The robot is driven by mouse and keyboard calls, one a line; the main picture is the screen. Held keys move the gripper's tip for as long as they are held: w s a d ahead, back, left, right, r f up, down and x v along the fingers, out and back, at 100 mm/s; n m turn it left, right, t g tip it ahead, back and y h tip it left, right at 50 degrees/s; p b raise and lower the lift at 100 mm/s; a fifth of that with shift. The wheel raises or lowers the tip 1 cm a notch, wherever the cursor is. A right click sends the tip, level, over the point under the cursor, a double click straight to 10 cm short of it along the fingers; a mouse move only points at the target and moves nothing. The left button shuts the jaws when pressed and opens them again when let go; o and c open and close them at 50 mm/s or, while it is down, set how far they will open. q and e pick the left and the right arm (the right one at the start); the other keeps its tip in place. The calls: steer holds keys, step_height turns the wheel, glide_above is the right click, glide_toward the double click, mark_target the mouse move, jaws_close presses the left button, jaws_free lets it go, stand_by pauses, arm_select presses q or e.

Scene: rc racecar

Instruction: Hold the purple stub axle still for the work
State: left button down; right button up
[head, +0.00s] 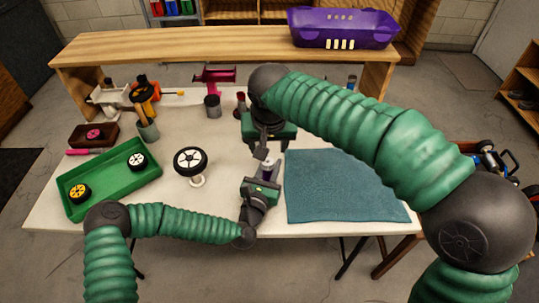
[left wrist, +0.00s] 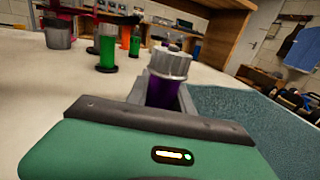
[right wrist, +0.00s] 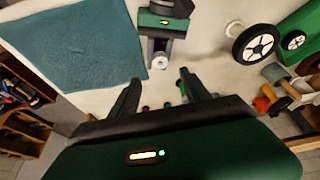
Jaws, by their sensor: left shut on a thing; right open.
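The purple stub axle (left wrist: 158,92) stands upright with a ridged silver part (left wrist: 170,64) on top. My left gripper (head: 264,182) is shut on it, just left of the blue mat. In the right wrist view, the left gripper (right wrist: 162,35) shows at the top with the silver end (right wrist: 160,62) between its jaws. My right gripper (right wrist: 158,88) is open and empty, close to the axle. In the head view the right gripper (head: 263,150) hangs above and partly hides the axle.
A blue mat (head: 340,190) lies right of the axle. A wheel on a stand (head: 190,162) and a green tray (head: 110,178) with two wheels are on the left. Several tools and cups stand behind.

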mark_target(267, 161)
steer(key=w+f, duration=0.1)
steer(key=f, duration=0.2)
steer(key=w+f+m, duration=0.1)
steer(key=w+f, duration=0.1)
steer(key=f, duration=0.2)
steer(key=w+f+m, duration=0.1)
steer(key=f, duration=0.3)
steer(key=shift+w+a+h, duration=0.2)
steer(key=shift+w+h, duration=0.05)
steer(key=shift+h, duration=0.15)
jaws_close()
